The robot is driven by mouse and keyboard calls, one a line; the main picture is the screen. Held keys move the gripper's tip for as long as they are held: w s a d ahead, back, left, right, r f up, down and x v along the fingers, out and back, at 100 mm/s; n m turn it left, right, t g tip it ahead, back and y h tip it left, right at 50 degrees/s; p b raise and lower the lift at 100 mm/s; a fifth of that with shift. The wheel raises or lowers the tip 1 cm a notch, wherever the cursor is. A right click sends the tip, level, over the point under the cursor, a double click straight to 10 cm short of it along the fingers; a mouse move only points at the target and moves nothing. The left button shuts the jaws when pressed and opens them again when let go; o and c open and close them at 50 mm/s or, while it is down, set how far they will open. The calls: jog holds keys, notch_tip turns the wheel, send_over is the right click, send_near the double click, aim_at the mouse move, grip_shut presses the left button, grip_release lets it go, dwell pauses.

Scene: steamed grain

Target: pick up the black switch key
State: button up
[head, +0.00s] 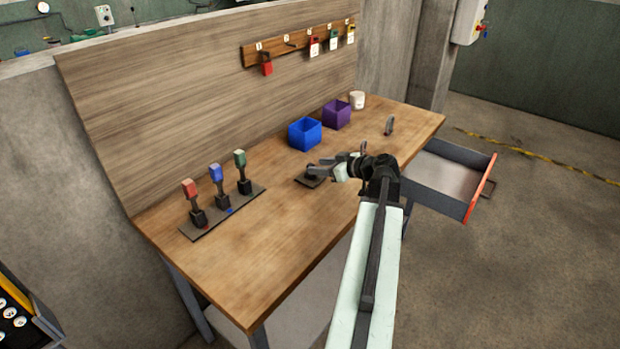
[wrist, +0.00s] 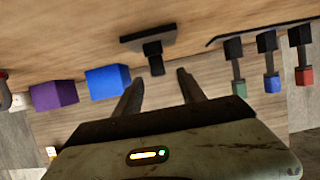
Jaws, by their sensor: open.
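The black switch key (wrist: 156,66) stands on a dark base plate (wrist: 140,35) on the workbench. In the wrist view it sits just beyond my gripper (wrist: 158,79), roughly between its two spread fingertips. I see no contact between fingers and key. In the head view my gripper (head: 330,170) is low over the bench beside the base plate (head: 307,181), and the key is partly hidden by it. My gripper is open and empty.
A plate (head: 222,212) with red, blue and green-topped levers stands left. A blue bin (head: 305,135), purple bin (head: 336,115) and white cup (head: 357,99) stand behind. A small grey object (head: 389,126) is farther right. A drawer (head: 447,177) hangs open. The front bench is clear.

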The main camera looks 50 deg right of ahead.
aim_at(308, 165)
jog(key=b+x, duration=0.3)
jog(key=x, duration=0.4)
jog(key=shift+w+d+f, duration=0.15)
jog(key=shift+w+f, duration=0.05)
jog(key=shift+w, duration=0.1)
jog(key=shift+r, duration=0.1)
grip_shut()
